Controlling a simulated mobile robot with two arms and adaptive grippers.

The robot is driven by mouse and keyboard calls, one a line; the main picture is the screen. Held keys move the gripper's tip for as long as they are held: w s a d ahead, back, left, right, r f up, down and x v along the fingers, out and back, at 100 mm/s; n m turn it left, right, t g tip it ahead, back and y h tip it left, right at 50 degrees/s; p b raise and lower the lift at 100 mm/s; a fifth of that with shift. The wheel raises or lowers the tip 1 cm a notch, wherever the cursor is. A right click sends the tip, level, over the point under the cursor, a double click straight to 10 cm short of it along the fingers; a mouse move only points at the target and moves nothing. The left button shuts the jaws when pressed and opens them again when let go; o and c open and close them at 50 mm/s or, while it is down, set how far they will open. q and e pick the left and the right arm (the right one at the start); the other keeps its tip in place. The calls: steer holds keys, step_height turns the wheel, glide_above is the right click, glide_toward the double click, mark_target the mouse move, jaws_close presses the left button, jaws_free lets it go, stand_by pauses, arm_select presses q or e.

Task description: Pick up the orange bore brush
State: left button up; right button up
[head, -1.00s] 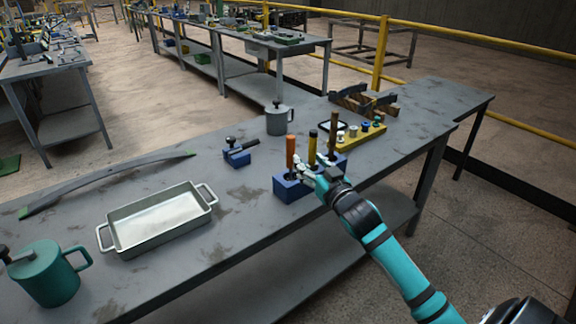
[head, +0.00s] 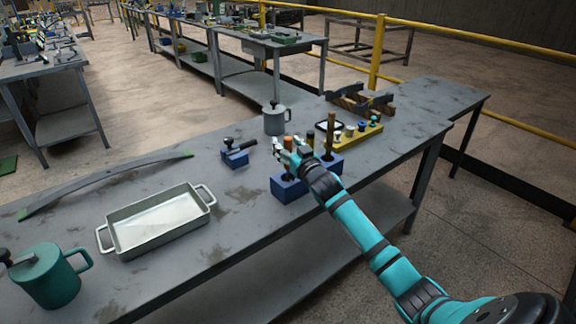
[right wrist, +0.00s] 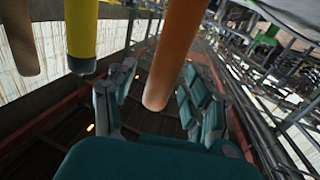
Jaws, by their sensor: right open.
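The orange bore brush (head: 288,142) stands upright in the blue rack (head: 289,190), with only its handle top showing above my gripper in the head view. In the right wrist view its orange handle (right wrist: 178,52) lies between the spread fingers. My right gripper (head: 284,152) is open at the handle; I cannot tell whether a finger touches it. A yellow-handled brush (head: 312,138) stands close beside it, and its handle (right wrist: 82,34) also shows in the right wrist view. A brown-handled brush (head: 331,128) stands farther right. My left gripper is not in view.
A small blue block with a black-handled tool (head: 236,158) lies left of the rack. A grey mug (head: 276,122) stands behind, and a yellow rack (head: 357,139) with small parts is right. A metal tray (head: 106,246) and green mug (head: 48,280) are left.

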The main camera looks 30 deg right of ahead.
jaws_close()
stand_by(1.3)
